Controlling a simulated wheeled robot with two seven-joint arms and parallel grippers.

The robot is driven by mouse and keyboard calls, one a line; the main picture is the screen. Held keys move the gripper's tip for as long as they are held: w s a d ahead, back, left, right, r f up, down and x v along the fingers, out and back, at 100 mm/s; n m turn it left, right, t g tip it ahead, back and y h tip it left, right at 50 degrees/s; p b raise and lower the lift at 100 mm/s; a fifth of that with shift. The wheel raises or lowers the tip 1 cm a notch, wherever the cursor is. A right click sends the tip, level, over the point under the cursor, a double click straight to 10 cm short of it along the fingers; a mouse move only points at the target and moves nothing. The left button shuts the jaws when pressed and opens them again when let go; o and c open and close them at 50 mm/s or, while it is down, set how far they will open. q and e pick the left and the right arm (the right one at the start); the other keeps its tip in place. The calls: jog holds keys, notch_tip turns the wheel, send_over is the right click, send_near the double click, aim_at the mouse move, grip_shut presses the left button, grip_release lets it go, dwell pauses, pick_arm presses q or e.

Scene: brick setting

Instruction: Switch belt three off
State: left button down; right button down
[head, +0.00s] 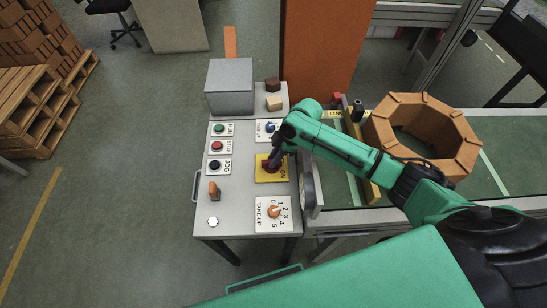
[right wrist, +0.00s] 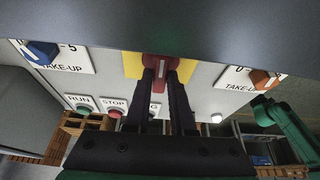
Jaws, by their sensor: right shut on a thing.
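A control panel (head: 228,222) stands beside the conveyor. On it a yellow plate (head: 262,176) marked "ON" carries a red rotary switch (head: 266,165). My right gripper (head: 270,163) reaches in from the right and covers part of the switch. In the right wrist view my right gripper's dark fingers (right wrist: 160,78) are shut on the handle from both sides. The plate's full lettering is partly hidden. My left gripper is not in view.
Left of the switch are green RUN (head: 219,128), red STOP (head: 217,146) and black JOG (head: 214,164) buttons. A blue take-up knob (head: 270,126) sits behind, an orange one (head: 274,212) in front. A grey box (head: 230,86) stands behind; the conveyor (head: 480,207) lies right.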

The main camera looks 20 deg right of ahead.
jog(key=shift+n, duration=0.3)
jog(key=n+g+b, duration=0.1)
jog(key=n, duration=0.1)
jog(key=n+b, duration=0.2)
jog(key=shift+w+f+g, duration=0.1)
jog(key=shift+w+g, duration=0.1)
jog(key=shift+g, duration=0.2)
jog(key=shift+n+g+b, duration=0.6)
jog(key=shift+n+b, duration=0.5)
jog(key=shift+n, duration=0.8)
jog(key=c, duration=0.8)
grip_release()
jog(key=shift+o, duration=0.2)
jog(key=shift+w+r+h, duration=0.1)
jog(key=shift+r+h, duration=0.15)
jog(key=shift+h, duration=0.05)
